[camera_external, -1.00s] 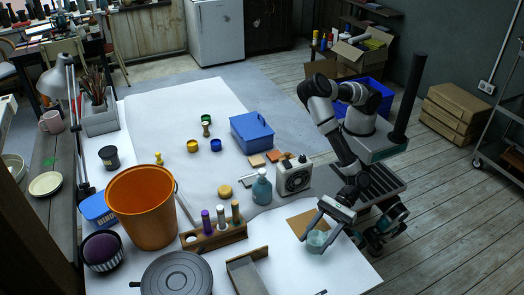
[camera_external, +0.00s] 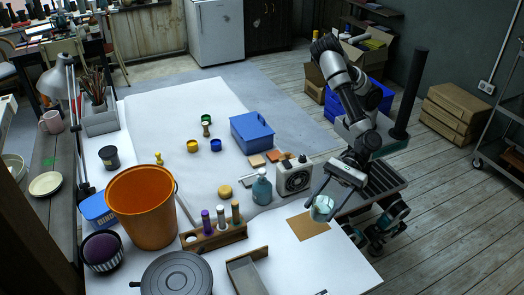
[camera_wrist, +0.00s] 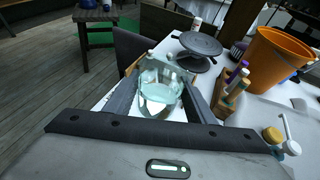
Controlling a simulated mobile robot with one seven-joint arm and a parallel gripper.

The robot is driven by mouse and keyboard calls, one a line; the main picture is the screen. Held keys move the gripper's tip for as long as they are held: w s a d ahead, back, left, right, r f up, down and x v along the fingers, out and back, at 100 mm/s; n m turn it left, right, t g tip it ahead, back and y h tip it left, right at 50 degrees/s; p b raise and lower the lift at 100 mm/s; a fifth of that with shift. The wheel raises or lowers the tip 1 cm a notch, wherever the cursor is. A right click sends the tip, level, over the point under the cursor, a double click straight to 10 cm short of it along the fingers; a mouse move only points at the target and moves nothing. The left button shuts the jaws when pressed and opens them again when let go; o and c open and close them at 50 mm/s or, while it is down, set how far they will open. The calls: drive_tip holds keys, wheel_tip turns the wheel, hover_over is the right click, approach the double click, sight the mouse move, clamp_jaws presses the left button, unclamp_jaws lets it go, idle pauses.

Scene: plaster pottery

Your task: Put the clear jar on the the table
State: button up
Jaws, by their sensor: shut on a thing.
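The clear jar (camera_external: 322,208) is pale, see-through and greenish-blue. My gripper (camera_external: 328,197) is shut on it and holds it above the table's right edge, near a flat brown square (camera_external: 308,226). In the wrist view the jar (camera_wrist: 158,88) sits between the two dark fingers of my gripper (camera_wrist: 160,97), and it looks tilted. The white table (camera_external: 270,222) lies below and to the left of the jar. From these views I cannot tell the exact height of the jar above the surface.
White table surface is bare around the brown square.

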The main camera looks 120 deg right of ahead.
wheel_tip(320, 180, up, 6)
drive_tip(key=shift+f, duration=0.15)
drive_tip(key=w+d+f+b, duration=0.1)
drive_tip(key=w+d, duration=0.7)
drive_tip(key=d, duration=0.2)
drive_tip(key=w+d+f, duration=0.2)
drive_tip(key=w+d, duration=0.7)
drive_tip(key=d, duration=0.2)
drive_tip(key=w+d+b, duration=0.1)
drive_tip(key=w+d, duration=0.2)
drive_tip(key=d, duration=2.3)
drive_tip(key=s+d+r, duration=0.1)
drive_tip(key=s+d, duration=0.3)
drive_tip(key=d, duration=0.7)
drive_tip(key=s+d+r, duration=0.1)
drive_tip(key=s+d, duration=0.3)
drive_tip(key=d, duration=0.6)
drive_tip(key=s+d+m+b, duration=0.1)
drive_tip(key=s+d, duration=1.4)
drive_tip(key=d, duration=0.1)
drive_tip(key=shift+h, duration=0.4)
drive_tip(key=f, duration=0.5)
drive_tip(key=f+b, duration=0.1)
drive_tip(key=f, duration=0.4)
drive_tip(key=f+b, duration=0.1)
drive_tip(key=f, duration=0.5)
drive_tip(key=shift+s, duration=0.25)
drive_tip(key=shift+f+b, duration=0.75)
drive_tip(key=shift+f, duration=1.4)
